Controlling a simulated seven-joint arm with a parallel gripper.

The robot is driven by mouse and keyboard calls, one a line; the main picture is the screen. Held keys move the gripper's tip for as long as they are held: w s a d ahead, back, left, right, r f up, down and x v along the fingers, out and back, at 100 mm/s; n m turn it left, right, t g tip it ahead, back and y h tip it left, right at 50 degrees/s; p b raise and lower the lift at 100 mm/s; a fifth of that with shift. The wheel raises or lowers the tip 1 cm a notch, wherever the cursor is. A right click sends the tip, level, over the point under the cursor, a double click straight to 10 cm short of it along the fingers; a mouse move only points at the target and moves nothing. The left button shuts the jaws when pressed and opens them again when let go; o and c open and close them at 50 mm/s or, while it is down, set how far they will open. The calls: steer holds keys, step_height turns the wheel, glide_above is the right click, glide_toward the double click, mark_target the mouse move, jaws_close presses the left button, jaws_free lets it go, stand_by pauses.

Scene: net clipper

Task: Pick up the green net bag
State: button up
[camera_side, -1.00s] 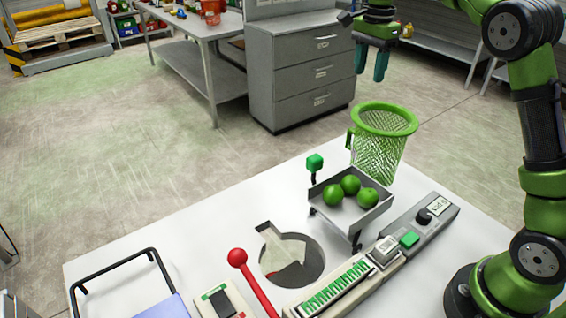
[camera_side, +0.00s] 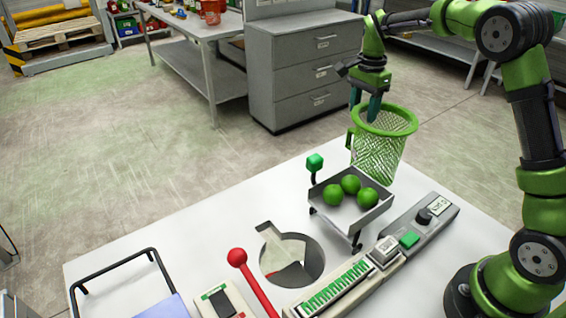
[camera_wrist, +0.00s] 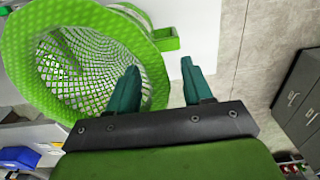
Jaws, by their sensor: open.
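The green net bag (camera_side: 377,157) stands upright on the far corner of the white table, its round rim on top and a small tab at its left side. It also fills the upper left of the wrist view (camera_wrist: 72,12), where I look down into its mesh inside. My gripper (camera_side: 366,112) is at the bag's rim, over its left part. Its two teal fingers are apart with nothing held between them (camera_wrist: 160,80). In the wrist view one finger is over the bag's opening and the other is outside the rim. I cannot tell whether either touches it.
A grey tray (camera_side: 330,217) with several green fruits stands just in front of the bag. A sealing device with a green button (camera_side: 409,239) lies to the right. A red-knobbed lever (camera_side: 238,257) rises near a round hole in the table.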

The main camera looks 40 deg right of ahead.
jaws_close()
steer(key=shift+r, duration=0.1)
